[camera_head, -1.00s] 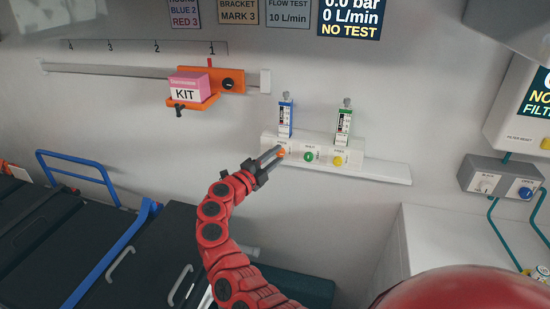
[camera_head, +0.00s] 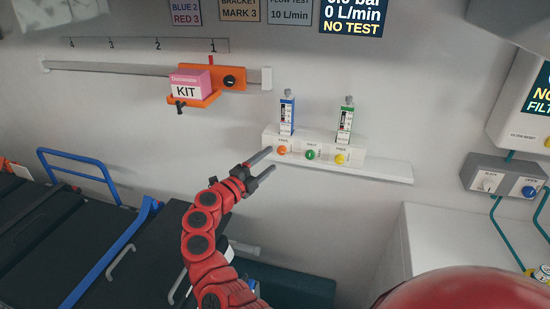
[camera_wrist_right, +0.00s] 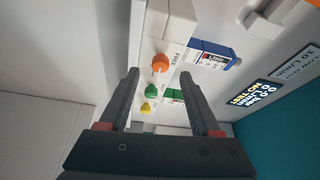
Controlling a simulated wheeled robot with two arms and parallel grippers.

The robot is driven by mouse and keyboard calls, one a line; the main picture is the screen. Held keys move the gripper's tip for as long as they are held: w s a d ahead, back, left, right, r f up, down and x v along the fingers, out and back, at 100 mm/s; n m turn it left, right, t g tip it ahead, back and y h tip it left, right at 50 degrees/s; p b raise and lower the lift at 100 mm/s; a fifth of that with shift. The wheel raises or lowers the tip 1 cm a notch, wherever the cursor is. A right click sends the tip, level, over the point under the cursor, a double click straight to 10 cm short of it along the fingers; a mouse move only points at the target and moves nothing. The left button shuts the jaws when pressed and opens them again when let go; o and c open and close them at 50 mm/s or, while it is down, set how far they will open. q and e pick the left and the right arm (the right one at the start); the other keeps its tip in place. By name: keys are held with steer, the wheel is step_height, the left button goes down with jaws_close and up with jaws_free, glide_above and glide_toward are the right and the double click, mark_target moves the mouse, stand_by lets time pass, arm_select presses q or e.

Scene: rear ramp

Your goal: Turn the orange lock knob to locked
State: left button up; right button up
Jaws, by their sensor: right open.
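The orange knob (camera_head: 281,150) is at the left end of a row of knobs on a white wall panel (camera_head: 327,155). In the right wrist view the orange knob (camera_wrist_right: 160,63) shows ahead, between the fingers, with a label reading FREE beside it. My right gripper (camera_head: 272,159) is open and empty, just left of and below the knob in the head view. Its two fingers (camera_wrist_right: 160,74) stand wide apart in the wrist view and appear clear of the knob. My left gripper is not in view.
A green knob (camera_head: 310,155) and a yellow knob (camera_head: 340,158) sit beside it. Blue (camera_head: 287,115) and green (camera_head: 345,122) labelled tubes stand above. An orange bracket (camera_head: 226,77) holds a pink kit box (camera_head: 190,82). A grey valve box (camera_head: 505,181) is at right.

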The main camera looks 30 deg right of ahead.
steer(key=b+v, duration=0.2)
steer(key=v, duration=1.1)
steer(key=shift+f, duration=0.1)
